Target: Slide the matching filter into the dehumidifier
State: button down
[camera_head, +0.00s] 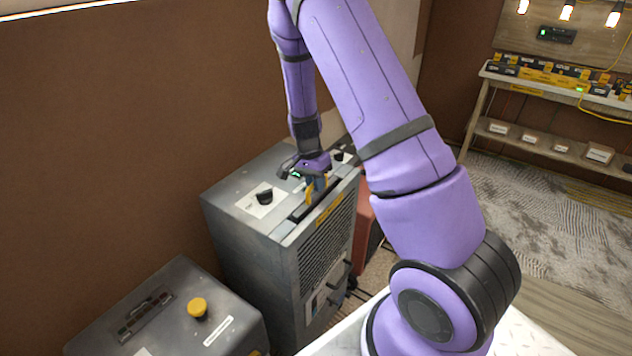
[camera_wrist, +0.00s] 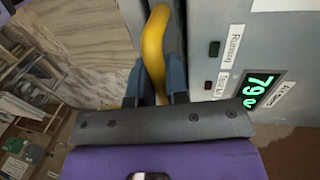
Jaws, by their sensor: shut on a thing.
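The dehumidifier (camera_head: 262,230) is a tall grey metal cabinet against the brown wall. It has a dark slot (camera_head: 304,212) along its top edge, a black knob and a front grille. My gripper (camera_head: 316,184) is over the slot, pointing down. It is shut on a yellow curved handle (camera_wrist: 153,45), which shows between the two blue-grey fingers in the wrist view. The filter's body is hidden, so I cannot tell how deep it sits in the slot. The wrist view also shows a grey panel with a green display (camera_wrist: 260,91) reading about 79.
A lower grey box (camera_head: 240,335) with a yellow knob (camera_head: 197,308) stands at front left. A reddish object (camera_head: 366,225) is close behind the dehumidifier. A wooden bench (camera_head: 545,86) with small boxes stands at far right. The patterned floor between is largely clear.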

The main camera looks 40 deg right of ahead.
jog(key=shift+f, duration=0.25)
jog(key=c, duration=1)
grip_release()
jog(key=shift+c, duration=0.2)
notch_tip(320, 180, up, 11)
jog(key=w, duration=0.2)
jog(key=shift+a+f, duration=0.2)
jog(key=shift+a, duration=0.15)
